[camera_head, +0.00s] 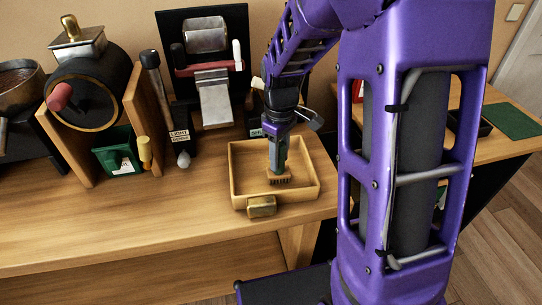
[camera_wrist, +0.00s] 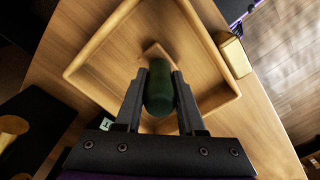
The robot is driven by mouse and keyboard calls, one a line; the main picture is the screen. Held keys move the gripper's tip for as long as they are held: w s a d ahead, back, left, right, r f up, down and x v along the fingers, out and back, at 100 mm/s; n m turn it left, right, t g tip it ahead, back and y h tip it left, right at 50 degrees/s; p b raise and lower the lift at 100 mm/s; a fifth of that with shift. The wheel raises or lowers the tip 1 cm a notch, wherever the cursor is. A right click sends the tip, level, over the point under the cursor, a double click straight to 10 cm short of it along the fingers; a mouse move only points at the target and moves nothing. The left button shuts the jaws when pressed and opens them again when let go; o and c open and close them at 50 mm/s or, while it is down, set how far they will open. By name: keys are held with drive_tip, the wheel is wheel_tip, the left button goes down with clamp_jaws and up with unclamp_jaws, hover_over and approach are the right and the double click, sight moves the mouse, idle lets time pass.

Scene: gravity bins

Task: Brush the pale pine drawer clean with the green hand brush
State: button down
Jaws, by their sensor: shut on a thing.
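The pale pine drawer (camera_head: 237,181) is an open shallow box on the wooden counter, with a squared knob on its front; it fills much of the wrist view (camera_wrist: 112,33). My gripper (camera_head: 277,145) points down over the drawer, and in the wrist view its two fingers (camera_wrist: 160,92) are shut on the green handle of the hand brush (camera_wrist: 158,88). The brush's brown head (camera_head: 278,178) is low inside the drawer, bristles down. I cannot tell whether the bristles touch the drawer floor. No dirt can be made out in the drawer.
Behind the drawer stands a black-backed machine (camera_head: 213,90). To the left are a drum roaster (camera_head: 88,95), a green bin (camera_head: 118,152) and a black holder labelled "LIGHT" (camera_head: 181,135). The counter's front left (camera_head: 110,220) is clear. A green mat (camera_head: 512,120) lies on the right table.

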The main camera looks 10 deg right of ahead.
drive_tip(key=shift+d, duration=0.4)
drive_tip(key=shift+r+p, duration=0.75)
drive_tip(key=shift+r, duration=0.15)
drive_tip(key=shift+w+a+f+p, duration=0.2)
drive_tip(key=shift+w+a, duration=0.35)
drive_tip(key=shift+w, duration=0.5)
drive_tip(key=shift+w+a+f+p, duration=0.2)
drive_tip(key=shift+w+a, duration=0.3)
drive_tip(key=shift+w, duration=0.6)
drive_tip(key=shift+w+a+f+p, duration=0.2)
drive_tip(key=shift+w+a, duration=0.35)
drive_tip(key=shift+w, duration=0.5)
drive_tip(key=shift+f+b, duration=0.35)
drive_tip(key=shift+f, duration=0.05)
drive_tip(key=shift+d, duration=0.1)
